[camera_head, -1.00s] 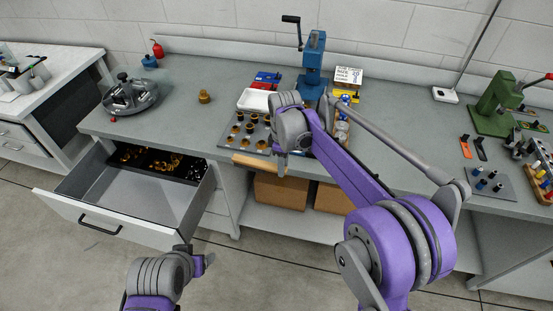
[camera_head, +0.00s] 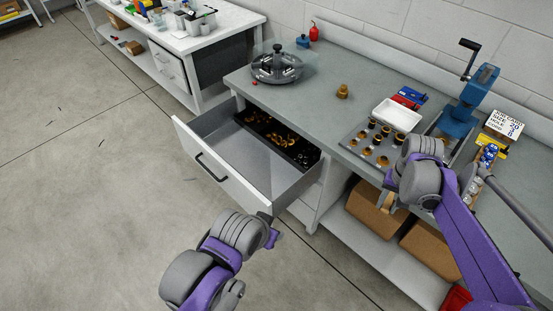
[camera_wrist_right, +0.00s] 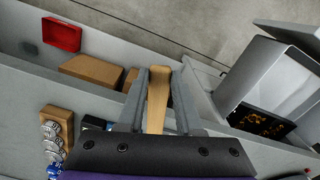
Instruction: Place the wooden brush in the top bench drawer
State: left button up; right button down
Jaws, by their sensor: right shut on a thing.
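The wooden brush shows in the right wrist view as a tan wooden handle (camera_wrist_right: 158,98) between the two fingers of my right gripper (camera_wrist_right: 159,90). In the head view my right gripper (camera_head: 388,190) is over the bench's front edge, and only a small tan part of the brush (camera_head: 386,204) shows; its bristles are not visible. The top bench drawer (camera_head: 213,171) is pulled open, left of the right gripper. Its front part has bare floor, and a black tray (camera_head: 277,139) with brass parts lies at its back. My left gripper (camera_head: 271,237) is in front of the drawer; its fingers are not clear.
On the bench (camera_head: 310,100) are a round fixture (camera_head: 277,66), a brass piece (camera_head: 342,91), a white tray (camera_head: 397,114) and a blue press (camera_head: 473,95). Cardboard boxes (camera_head: 376,208) sit on the shelf below. Floor left of the drawer is clear.

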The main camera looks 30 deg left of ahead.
aim_at(253, 166)
jog(key=j, duration=0.4)
jog(key=i+j+u, duration=0.15)
jog(key=j, duration=0.7)
jog(key=i+j+u, duration=0.1)
jog(key=j, duration=0.3)
jog(key=i+j+u, duration=0.1)
jog(key=j, duration=0.3)
jog(key=i+j, duration=0.1)
jog(key=j, duration=0.25)
jog(key=i+j+u, duration=0.1)
jog(key=j, duration=0.3)
jog(key=i+j, duration=0.2)
jog(key=i, duration=0.2)
